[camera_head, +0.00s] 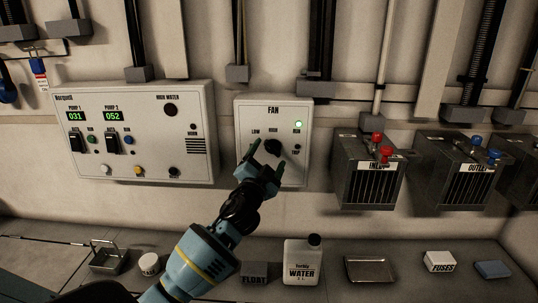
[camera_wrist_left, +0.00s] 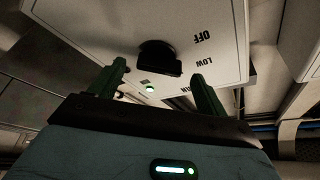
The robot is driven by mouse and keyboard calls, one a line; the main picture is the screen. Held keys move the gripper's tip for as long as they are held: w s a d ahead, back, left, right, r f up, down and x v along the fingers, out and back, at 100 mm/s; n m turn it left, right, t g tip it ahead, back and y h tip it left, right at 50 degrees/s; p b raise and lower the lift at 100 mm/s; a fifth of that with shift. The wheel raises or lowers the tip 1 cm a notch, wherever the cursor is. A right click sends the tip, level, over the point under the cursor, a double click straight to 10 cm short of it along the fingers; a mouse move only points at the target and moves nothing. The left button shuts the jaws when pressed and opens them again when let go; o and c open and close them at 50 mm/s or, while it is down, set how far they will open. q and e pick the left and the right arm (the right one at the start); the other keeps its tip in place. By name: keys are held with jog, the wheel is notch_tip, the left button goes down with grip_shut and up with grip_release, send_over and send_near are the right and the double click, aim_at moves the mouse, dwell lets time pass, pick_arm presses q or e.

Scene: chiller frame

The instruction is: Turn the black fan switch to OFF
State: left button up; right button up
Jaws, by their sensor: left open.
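The fan panel (camera_head: 290,172) is a pale wall box marked FAN, with a lit green RUN lamp (camera_head: 298,125). The black fan switch (camera_head: 272,147) is a round knob at its middle, with LOW and HIGH marked near it. In the left wrist view the switch (camera_wrist_left: 160,58) shows dark, with OFF and LOW printed to its right. Which mark it points at I cannot tell. My left gripper (camera_head: 264,158) is open just in front of the switch, fingers apart. In the wrist view the switch lies beyond and between the fingertips (camera_wrist_left: 158,80); contact is not visible. My right gripper is not in view.
A pump panel (camera_head: 140,160) is on the wall to the left. Metal INLET (camera_head: 352,180) and OUTLET (camera_head: 455,185) boxes with valves stick out at right. Below, the shelf holds a WATER bottle (camera_head: 302,260), a tray (camera_head: 371,270), a FUSES box (camera_head: 440,262) and a wire basket (camera_head: 107,262).

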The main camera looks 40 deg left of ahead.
pick_arm(q)
jog(key=shift+w+a+r, duration=0.15)
jog(key=shift+w, duration=0.5)
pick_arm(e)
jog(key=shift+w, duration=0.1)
pick_arm(q)
jog(key=shift+c, duration=0.3)
